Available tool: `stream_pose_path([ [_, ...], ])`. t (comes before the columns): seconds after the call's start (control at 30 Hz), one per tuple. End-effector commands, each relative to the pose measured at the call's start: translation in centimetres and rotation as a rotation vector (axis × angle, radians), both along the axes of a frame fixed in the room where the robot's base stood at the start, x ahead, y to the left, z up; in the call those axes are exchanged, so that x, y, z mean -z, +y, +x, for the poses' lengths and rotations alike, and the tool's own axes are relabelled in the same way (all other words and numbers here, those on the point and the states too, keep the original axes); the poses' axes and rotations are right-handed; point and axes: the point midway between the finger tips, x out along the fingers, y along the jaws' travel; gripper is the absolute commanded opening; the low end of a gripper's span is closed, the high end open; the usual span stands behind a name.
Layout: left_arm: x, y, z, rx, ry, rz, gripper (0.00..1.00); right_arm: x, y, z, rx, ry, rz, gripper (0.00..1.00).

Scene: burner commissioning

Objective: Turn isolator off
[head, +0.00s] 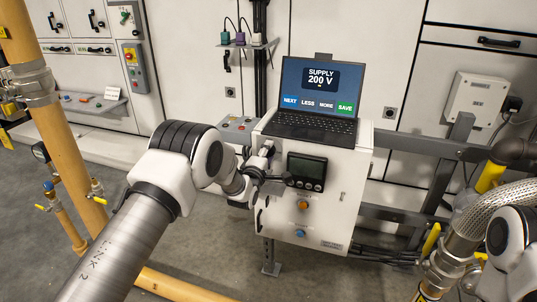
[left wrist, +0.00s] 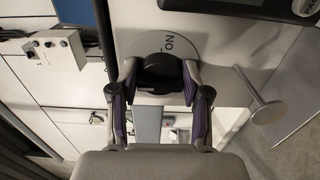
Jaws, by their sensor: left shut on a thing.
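The isolator's black rotary knob (left wrist: 160,68) sits on a round grey plate (left wrist: 158,42) in the left wrist view. The plate carries an ON mark, seen upside down. My left gripper (left wrist: 158,82) has one purple-lined finger on each side of the knob and is shut on it. In the head view my left gripper (head: 264,168) is at the left part of the white control box (head: 338,205), and it hides the isolator there. My right gripper is out of view; only part of my right arm shows at the lower right.
A laptop (head: 318,85) reading SUPPLY 200 V stands on the box. A dark display (head: 306,171), an orange button (head: 303,205) and a blue button (head: 300,233) are on its front. Yellow pipes (head: 62,140) stand at left; a braided hose (head: 490,208) is at right.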

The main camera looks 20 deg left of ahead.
Motion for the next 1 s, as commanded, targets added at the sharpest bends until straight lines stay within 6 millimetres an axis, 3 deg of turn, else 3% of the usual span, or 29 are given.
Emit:
stream_pose_path([
  [0.3,0.0,0.3,0.0,-0.005,0.000,-0.004,0.12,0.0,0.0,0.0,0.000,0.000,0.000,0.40],
  [0.33,0.0,0.3,0.0,-0.005,0.000,-0.004,0.51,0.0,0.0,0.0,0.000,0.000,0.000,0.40],
  [0.4,0.0,0.2,0.0,-0.005,0.000,-0.004,0.71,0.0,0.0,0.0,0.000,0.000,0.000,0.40],
  [0.77,0.0,0.1,-0.3,-0.002,0.000,-0.001,0.71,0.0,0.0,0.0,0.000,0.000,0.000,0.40],
  [0.87,0.1,0.2,-1.5,-0.002,0.003,-0.001,0.71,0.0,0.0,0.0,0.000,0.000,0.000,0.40],
  [1.0,0.0,0.3,-4.8,-0.003,0.004,-0.002,0.71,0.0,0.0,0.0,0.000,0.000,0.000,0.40],
])
